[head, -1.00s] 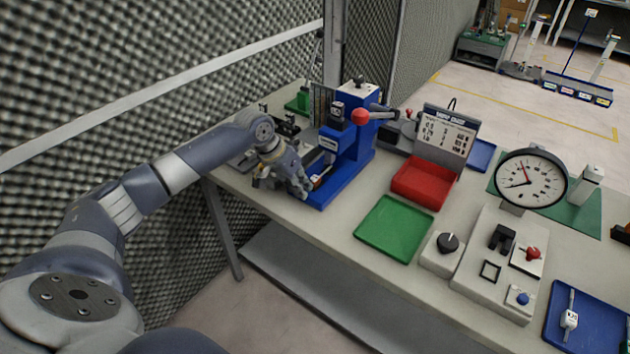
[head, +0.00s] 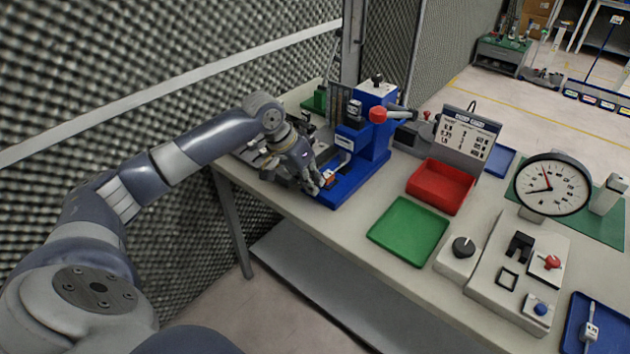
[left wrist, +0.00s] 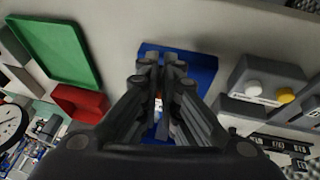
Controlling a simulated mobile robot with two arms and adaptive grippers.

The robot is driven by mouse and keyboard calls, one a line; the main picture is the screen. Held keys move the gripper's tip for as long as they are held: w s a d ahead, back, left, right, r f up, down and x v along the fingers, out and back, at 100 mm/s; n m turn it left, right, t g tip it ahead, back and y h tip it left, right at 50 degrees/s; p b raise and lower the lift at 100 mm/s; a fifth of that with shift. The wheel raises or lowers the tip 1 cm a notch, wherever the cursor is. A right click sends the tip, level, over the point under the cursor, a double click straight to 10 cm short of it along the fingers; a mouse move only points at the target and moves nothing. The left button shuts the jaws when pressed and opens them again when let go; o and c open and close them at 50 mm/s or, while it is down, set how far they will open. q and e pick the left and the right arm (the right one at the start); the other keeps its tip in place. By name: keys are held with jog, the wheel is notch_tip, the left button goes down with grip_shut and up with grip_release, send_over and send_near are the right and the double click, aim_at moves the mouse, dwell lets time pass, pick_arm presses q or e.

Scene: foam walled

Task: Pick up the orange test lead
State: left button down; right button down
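A small orange piece (head: 328,178) shows beside my left fingers, over the base of the blue bench fixture (head: 352,180). It may be part of the orange test lead; its full shape is hidden. In the left wrist view a speck of orange (left wrist: 158,96) shows between the fingers. My left gripper (head: 313,188) points down at the left front of the blue base. In the left wrist view the two fingers (left wrist: 163,62) come close together above the blue base, with a narrow gap. Whether they touch the orange piece is unclear. My right gripper is out of view.
The blue fixture has a red-knobbed lever (head: 378,115). To its right are a red bin (head: 440,187), a green tray (head: 408,231), a dial gauge (head: 552,185) and a grey control box (head: 515,275).

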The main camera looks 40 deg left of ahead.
pick_arm(q)
jog(key=s+d+r+b, duration=0.15)
jog(key=s+d, duration=0.25)
jog(key=s, duration=0.7)
jog(key=d+r, duration=0.2)
jog(key=d, duration=1.2)
jog(key=shift+w+d+r+b, duration=0.15)
jog(key=shift+w+b, duration=0.1)
jog(key=shift+b, duration=0.2)
jog(key=s+a+f, duration=0.1)
jog(key=a+f, duration=0.1)
jog(key=a, duration=1.1)
jog(key=shift+s+a+f, duration=0.2)
jog(key=shift+f, duration=0.05)
